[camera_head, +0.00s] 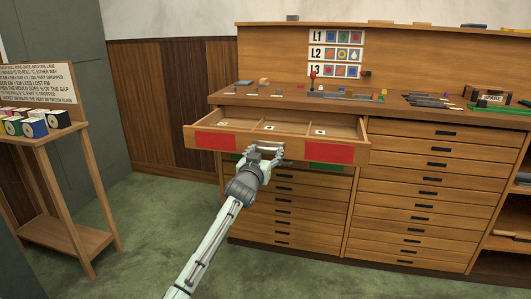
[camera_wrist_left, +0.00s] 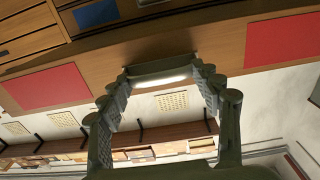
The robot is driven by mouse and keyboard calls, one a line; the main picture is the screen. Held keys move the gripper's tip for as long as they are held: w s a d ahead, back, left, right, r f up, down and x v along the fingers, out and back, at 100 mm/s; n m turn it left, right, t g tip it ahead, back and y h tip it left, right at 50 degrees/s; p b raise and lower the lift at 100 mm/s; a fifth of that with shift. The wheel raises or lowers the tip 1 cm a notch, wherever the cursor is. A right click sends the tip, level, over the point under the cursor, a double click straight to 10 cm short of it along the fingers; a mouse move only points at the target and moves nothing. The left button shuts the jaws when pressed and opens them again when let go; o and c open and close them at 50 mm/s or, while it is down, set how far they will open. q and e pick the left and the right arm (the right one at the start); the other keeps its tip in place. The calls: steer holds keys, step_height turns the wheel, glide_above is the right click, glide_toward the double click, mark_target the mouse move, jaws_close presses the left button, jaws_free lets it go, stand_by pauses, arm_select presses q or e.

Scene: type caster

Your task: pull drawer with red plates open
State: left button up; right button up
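The drawer with red plates (camera_head: 276,141) is pulled out from the cabinet's top left. Its left red plate (camera_head: 215,141) and right red plate (camera_head: 329,152) show on the front. Three compartments inside each hold a small white card. My left gripper (camera_head: 264,151) is at the middle of the drawer front. In the left wrist view, its fingertips (camera_wrist_left: 162,76) sit at both ends of the pale drawer handle (camera_wrist_left: 160,82) and appear to touch it. The handle is partly hidden by the gripper in the head view. My right gripper is not in view.
A drawer with green plates (camera_head: 325,167) lies just below, partly hidden. More drawers (camera_head: 411,190) fill the cabinet. Small parts lie on the worktop (camera_head: 340,102). A stand (camera_head: 70,133) with coloured rollers is at left. The green floor (camera_head: 150,215) before the cabinet is clear.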

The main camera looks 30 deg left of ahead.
arm_select(q)
steer(key=shift+o, duration=0.6)
steer(key=shift+s, duration=0.2)
steer(key=v, duration=1.1)
steer(key=shift+s+d, duration=0.2)
steer(key=shift+s, duration=0.15)
